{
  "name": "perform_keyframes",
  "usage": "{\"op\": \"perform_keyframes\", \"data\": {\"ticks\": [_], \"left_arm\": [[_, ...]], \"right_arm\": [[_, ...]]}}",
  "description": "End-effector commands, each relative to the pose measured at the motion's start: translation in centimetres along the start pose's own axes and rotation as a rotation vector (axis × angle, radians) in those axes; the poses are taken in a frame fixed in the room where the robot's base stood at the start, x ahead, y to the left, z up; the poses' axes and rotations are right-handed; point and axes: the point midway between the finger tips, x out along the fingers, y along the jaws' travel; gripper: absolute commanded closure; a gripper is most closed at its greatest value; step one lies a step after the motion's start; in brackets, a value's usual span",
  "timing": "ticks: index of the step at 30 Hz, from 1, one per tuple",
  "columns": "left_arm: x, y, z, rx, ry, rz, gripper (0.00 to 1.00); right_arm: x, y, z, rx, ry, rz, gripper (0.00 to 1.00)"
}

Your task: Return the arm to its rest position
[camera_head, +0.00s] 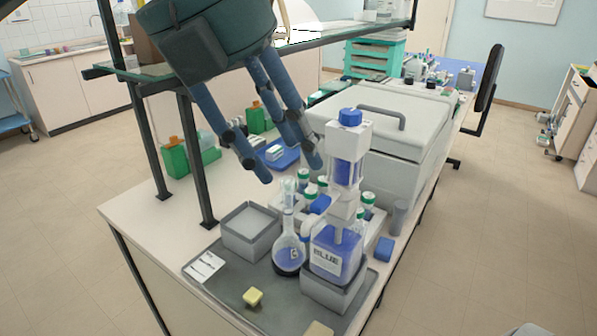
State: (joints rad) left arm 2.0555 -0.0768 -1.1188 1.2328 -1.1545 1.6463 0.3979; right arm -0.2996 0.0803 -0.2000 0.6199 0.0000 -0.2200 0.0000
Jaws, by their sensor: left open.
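My left gripper (282,158) hangs in from the top of the head view, a large dark green body with blue fingers. The fingers are spread and I see nothing between them. The fingertips show above and behind the flask (289,254), to the left of the dispenser bottle (336,255) with its blue cap. The gripper looks clear of both, though its exact height is hard to tell. My right gripper does not show.
A grey tray (228,290) holds a square grey container (251,245), a label card (204,267) and a yellow block (252,297). A large light-grey lidded machine (400,125) stands behind. A glass shelf (330,32) on dark posts crosses near the gripper.

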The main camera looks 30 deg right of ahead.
Motion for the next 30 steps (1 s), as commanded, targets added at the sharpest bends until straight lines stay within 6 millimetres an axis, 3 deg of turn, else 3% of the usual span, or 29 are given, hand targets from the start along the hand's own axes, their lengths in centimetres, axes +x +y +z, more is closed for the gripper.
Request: {"op": "perform_keyframes", "data": {"ticks": [6, 23, 26, 30], "left_arm": [[-1.7, -0.1, 0.0, 0.0, 0.0, -0.001, 0.57], [-1.4, -0.3, 0.1, 0.002, -0.007, -0.022, 0.57], [-0.2, -1.8, 0.8, 0.015, -0.049, -0.136, 0.57], [0.9, -6.5, 3.0, 0.011, -0.213, -0.488, 0.57]], "right_arm": [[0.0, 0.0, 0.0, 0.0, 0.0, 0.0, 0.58], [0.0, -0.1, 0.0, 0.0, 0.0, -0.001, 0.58], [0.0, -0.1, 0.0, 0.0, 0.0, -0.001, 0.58], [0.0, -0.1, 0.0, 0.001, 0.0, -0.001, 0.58]]}}
